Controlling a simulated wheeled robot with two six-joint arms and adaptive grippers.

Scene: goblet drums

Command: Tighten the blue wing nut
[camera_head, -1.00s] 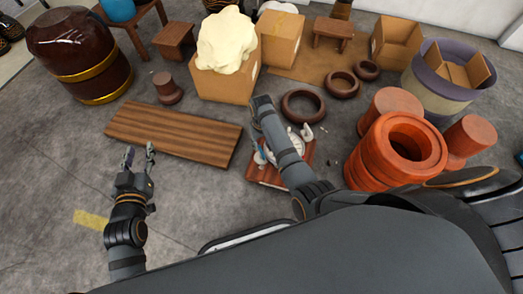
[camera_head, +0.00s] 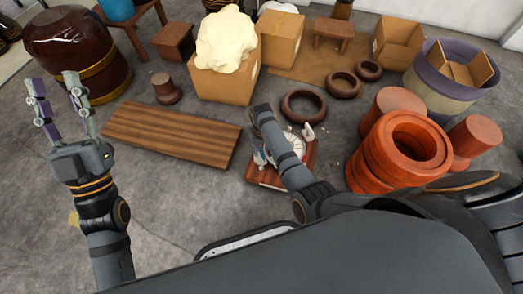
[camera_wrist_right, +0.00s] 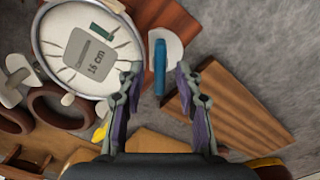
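The blue wing nut (camera_wrist_right: 160,67) shows in the right wrist view as an upright narrow blue bar against a pale rounded piece beside the drum. The round white drum face (camera_wrist_right: 125,55) has a metal rim and a grey "16 cm" label. My right gripper (camera_wrist_right: 157,98) is open; its fingertips lie to either side of the blue wing nut's lower end in the picture, with no clear contact. My left gripper (camera_head: 58,108) is open and empty, raised at the left.
The drum is on a reddish wooden board (camera_head: 268,179). A brown plank (camera_head: 170,133) lies to its left, dark rings (camera_head: 304,92) lie behind, and orange clay cylinders (camera_head: 400,150) stand at the right. A yellow piece (camera_wrist_right: 101,133) sits near the right gripper's left finger.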

